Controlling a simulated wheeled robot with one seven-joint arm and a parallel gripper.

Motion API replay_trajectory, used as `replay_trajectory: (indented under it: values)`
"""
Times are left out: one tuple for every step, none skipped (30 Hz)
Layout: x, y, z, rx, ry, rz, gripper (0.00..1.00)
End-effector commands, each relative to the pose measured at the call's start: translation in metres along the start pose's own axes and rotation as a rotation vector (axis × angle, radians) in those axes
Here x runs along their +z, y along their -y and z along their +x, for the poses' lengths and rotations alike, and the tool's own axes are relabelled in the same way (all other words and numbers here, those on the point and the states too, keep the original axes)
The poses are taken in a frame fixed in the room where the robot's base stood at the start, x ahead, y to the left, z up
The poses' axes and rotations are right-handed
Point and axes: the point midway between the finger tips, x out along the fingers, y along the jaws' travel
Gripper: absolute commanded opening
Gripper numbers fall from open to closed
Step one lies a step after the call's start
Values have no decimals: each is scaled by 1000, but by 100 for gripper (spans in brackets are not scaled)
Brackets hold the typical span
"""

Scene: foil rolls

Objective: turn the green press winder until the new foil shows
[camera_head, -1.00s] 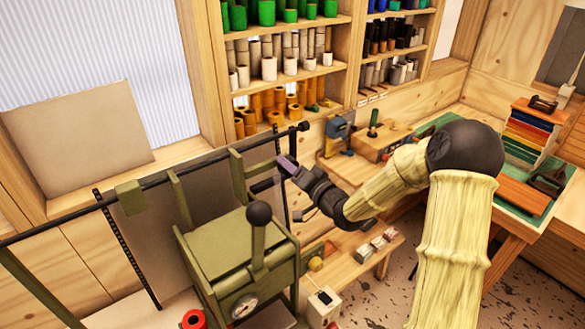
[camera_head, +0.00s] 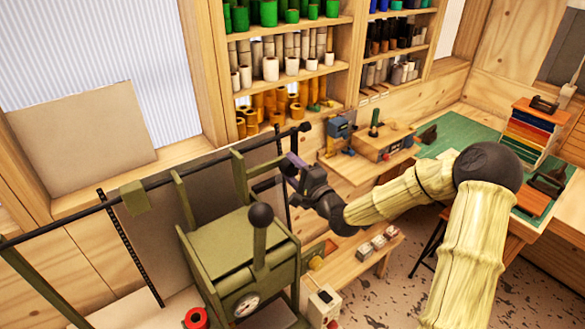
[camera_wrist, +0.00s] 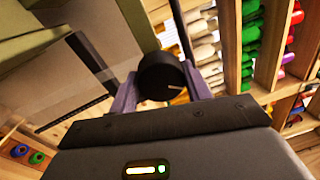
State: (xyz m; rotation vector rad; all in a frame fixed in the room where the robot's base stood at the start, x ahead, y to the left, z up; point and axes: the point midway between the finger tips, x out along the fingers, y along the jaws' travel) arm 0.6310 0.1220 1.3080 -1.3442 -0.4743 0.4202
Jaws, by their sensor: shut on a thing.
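The green press (camera_head: 235,250) stands at the lower middle of the head view, with a ball-topped lever and a round dial on its front. My gripper (camera_head: 291,164) is at the right side of the press's upper frame. In the head view the knob is hidden by my gripper. I cannot make out the foil on the press clearly.
A long dark bar (camera_head: 100,203) runs behind the press. Shelves of coloured foil rolls (camera_head: 270,65) stand at the back. A low wooden bench (camera_head: 362,262) with small boxes is right of the press. A green-topped table (camera_head: 455,140) is farther right.

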Motion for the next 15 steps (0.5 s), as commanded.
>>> replay_trajectory:
  values:
    - [-1, 2, 0, -5, -4, 18, 26]
    - [-1, 2, 0, -5, -5, 28, 26]
    - [-1, 2, 0, -4, -6, 40, 26]
    - [-1, 2, 0, -4, -7, 47, 26]
    - [-1, 2, 0, -4, -7, 53, 26]
    - [-1, 2, 0, -4, -7, 59, 26]
    - [-1, 1, 0, -4, -7, 63, 26]
    - [-1, 1, 0, -4, -7, 65, 26]
    - [-1, 1, 0, -4, -7, 68, 26]
    - [0, 1, 0, -4, -7, 69, 26]
    - [0, 1, 0, -4, -7, 69, 26]
    - [0, 1, 0, -4, -7, 70, 26]
    - [0, 1, 0, -4, -7, 69, 26]
    - [-1, 1, 0, -4, -7, 69, 26]
    - [-1, 1, 0, -5, -8, 69, 26]
